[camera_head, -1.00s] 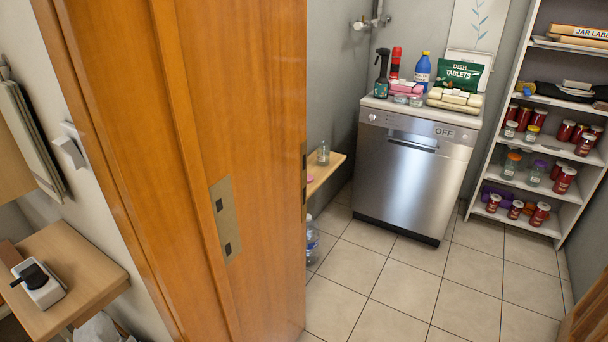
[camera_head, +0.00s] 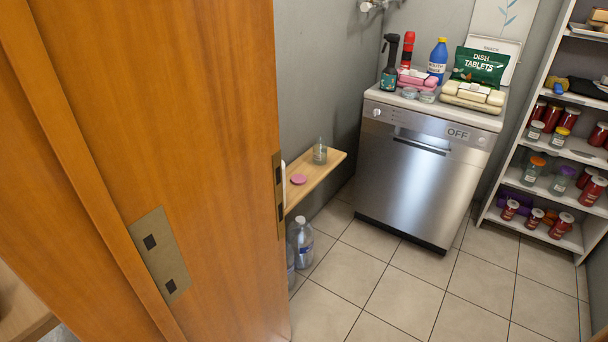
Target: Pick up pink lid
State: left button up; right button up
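The pink lid (camera_head: 298,179) lies flat on a narrow wooden wall shelf (camera_head: 325,172), near the edge of the door. A small clear glass jar (camera_head: 320,153) stands behind it on the same shelf. The left part of the shelf is hidden by the door. Neither of my grippers shows in the head view.
The wooden door (camera_head: 200,90) with its metal plate (camera_head: 160,255) fills the left side. A steel dishwasher (camera_head: 415,180) carries bottles and packets. A white shelf unit (camera_head: 480,215) with jars stands at right. Water bottles (camera_head: 302,243) stand under the wooden shelf. The tiled floor (camera_head: 390,290) is clear.

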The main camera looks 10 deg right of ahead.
aim_at(296, 180)
jog(key=i+l, duration=0.3)
jog(key=l, duration=0.15)
jog(key=i+l, duration=0.3)
jog(key=l, duration=0.2)
jog(key=i+l+u, duration=0.1)
jog(key=i+l, duration=0.15)
jog(key=i+l+u, duration=0.15)
jog(key=l, duration=0.2)
jog(key=i+l+u, duration=0.1)
jog(key=i+l, duration=0.15)
jog(key=i+l+u, duration=0.15)
jog(key=l, duration=0.25)
jog(key=i+l+u, duration=0.1)
jog(key=l, duration=0.3)
jog(key=i+l+u, duration=0.1)
jog(key=i+l, duration=0.2)
jog(key=l, duration=0.1)
